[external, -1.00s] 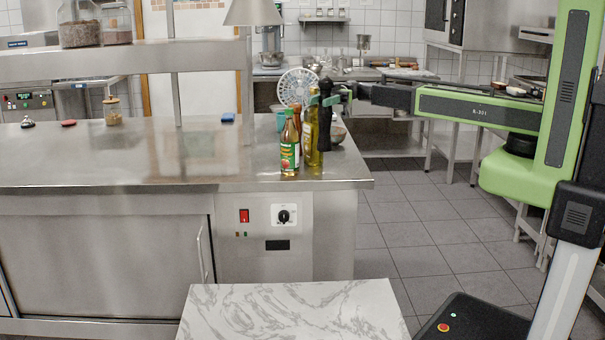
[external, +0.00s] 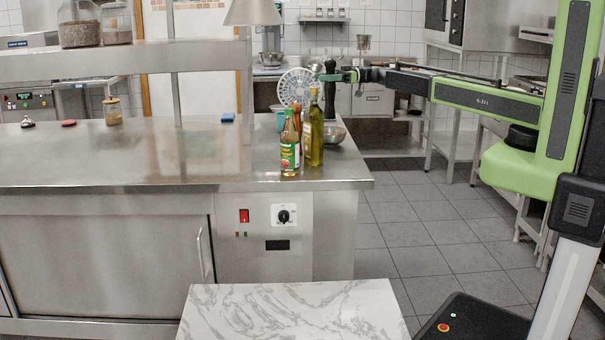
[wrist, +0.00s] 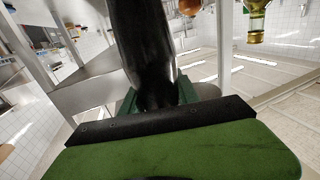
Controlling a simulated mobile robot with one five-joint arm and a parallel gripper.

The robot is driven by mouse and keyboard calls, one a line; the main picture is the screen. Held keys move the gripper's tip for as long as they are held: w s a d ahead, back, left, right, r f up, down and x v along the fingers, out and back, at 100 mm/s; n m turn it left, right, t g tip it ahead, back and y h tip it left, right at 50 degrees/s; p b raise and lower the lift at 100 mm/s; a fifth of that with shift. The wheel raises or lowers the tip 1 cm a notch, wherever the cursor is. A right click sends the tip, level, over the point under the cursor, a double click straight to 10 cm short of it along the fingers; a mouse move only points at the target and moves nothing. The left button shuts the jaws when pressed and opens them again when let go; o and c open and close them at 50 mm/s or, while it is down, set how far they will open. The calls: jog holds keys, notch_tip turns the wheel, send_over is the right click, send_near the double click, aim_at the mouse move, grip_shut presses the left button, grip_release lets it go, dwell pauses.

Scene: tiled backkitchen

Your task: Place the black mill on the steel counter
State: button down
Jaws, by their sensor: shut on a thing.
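The black mill (external: 330,92) is upright in my gripper (external: 331,77), which is shut on it near its upper part. In the external view it is held in the air behind the oil bottle, near the right end of the steel counter (external: 110,160). In the wrist view the dark mill body (wrist: 146,45) rises between the green fingers of my gripper (wrist: 155,98).
The counter's middle is clear. A marble-topped table (external: 290,315) stands in front.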

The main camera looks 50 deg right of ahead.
aim_at(326, 104)
jog(key=w+a+f+b, duration=0.5)
jog(key=a+f+b, duration=0.5)
jog(key=f+b, duration=0.1)
jog(key=shift+f, duration=0.25)
jog(key=c, duration=0.9)
grip_release()
jog(key=shift+r, duration=0.1)
jog(key=shift+s, duration=0.1)
jog(key=v, duration=1.2)
jog(key=shift+s+a+r, duration=0.1)
jog(key=shift+r, duration=0.1)
